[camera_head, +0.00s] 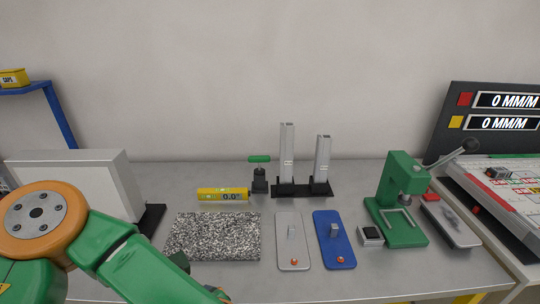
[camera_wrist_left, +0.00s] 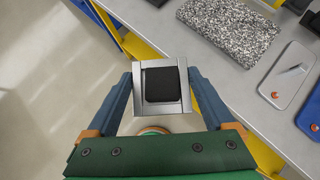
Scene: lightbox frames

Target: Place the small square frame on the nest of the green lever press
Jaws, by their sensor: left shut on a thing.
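In the left wrist view, my left gripper (camera_wrist_left: 160,82) is shut on a small square silver frame (camera_wrist_left: 138,104) with a black middle. It holds the frame between two blue fingers, over the floor in front of the table edge. In the head view my left arm enters at the lower left; the gripper is mostly out of sight at the bottom, and the held frame does not show. The green lever press (camera_head: 399,190) stands on the right of the table, its lever pointing up right. A pale U-shaped piece, perhaps its nest (camera_head: 402,220), lies on its base.
A small dark-topped silver block (camera_head: 371,236) sits left of the press base. A grey plate (camera_head: 293,247), blue plate (camera_head: 334,247) and speckled slab (camera_head: 213,237) lie left of it. A grey tray (camera_head: 452,226) lies right.

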